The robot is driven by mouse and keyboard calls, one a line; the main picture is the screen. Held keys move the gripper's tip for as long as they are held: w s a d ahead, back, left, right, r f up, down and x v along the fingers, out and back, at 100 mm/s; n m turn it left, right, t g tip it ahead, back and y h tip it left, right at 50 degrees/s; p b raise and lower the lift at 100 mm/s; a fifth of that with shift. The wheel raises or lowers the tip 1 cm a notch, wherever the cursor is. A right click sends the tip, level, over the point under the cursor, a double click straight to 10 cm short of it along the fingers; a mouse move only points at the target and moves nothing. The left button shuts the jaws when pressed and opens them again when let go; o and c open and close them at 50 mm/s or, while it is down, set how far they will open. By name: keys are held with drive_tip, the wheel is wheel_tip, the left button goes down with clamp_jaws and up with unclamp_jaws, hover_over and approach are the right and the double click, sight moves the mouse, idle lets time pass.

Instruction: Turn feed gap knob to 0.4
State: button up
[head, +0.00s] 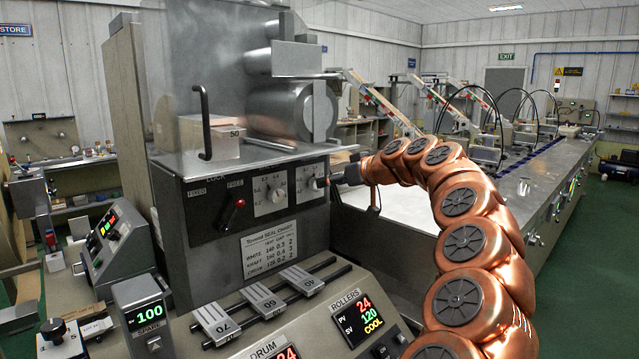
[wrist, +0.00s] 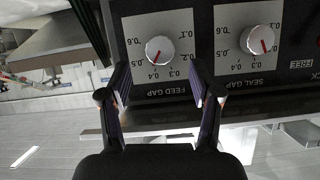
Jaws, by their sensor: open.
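The feed gap knob (wrist: 160,49) is a round silver knob on a white dial plate, seen upside down in the wrist view. Its red mark points between 0.4 and 0.5, nearer 0.4. My gripper (wrist: 159,80) is open, its fingers apart to the left and right of the FEED GAP dial, with the knob between and beyond their tips. I see no contact with the knob. In the head view, my gripper (head: 322,183) is at the right dial of the machine's dark front panel and partly hides it.
The seal gap knob (wrist: 258,39) sits beside the feed gap dial. Below are the seal chart (head: 269,248) and a rail with several numbered sliders (head: 257,303). A long conveyor table (head: 520,185) runs to the right.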

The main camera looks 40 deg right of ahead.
sight(315, 184)
drive_tip(key=shift+p+x, duration=0.85)
drive_tip(key=shift+x, duration=1.95)
drive_tip(key=shift+c, duration=0.4)
drive_tip(key=c, duration=1.1)
drive_tip(key=shift+o, duration=0.2)
drive_tip(key=shift+f+b, duration=0.25)
drive_tip(key=shift+b, duration=0.8)
drive_tip(key=n+b, duration=0.1)
drive_tip(key=b, duration=0.3)
drive_tip(key=shift+h+b, duration=0.4)
drive_tip(key=shift+r+b, duration=0.3)
